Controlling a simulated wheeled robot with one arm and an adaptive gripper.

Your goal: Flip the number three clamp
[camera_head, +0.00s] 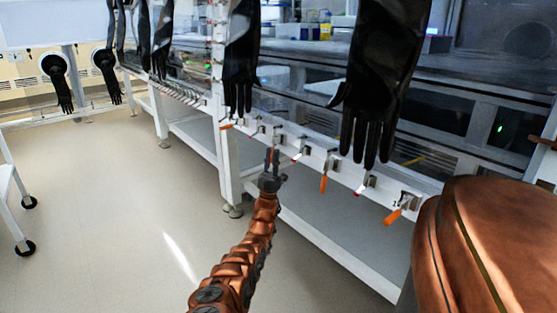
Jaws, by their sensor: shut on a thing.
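My gripper (270,168) is at the end of my copper-coloured arm, in front of the white rail (342,172) below the glovebox window. It is shut on the handle of a toggle clamp (277,136) on this rail. The fingers hide most of that handle, and a little red shows between them. Several similar clamps line the rail: one with an orange handle hanging down (324,184) and one at the near right with an orange handle slanting down-left (394,216). The number labels are too small to read for certain, so I cannot tell which clamp is number three.
Long black gloves (375,85) hang in front of the rail, one close to the right of the clamps and another (241,60) above and left of my gripper. White frame legs (229,165) stand below. The floor (120,200) at left is clear; a wheeled cart (15,205) stands at the far left.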

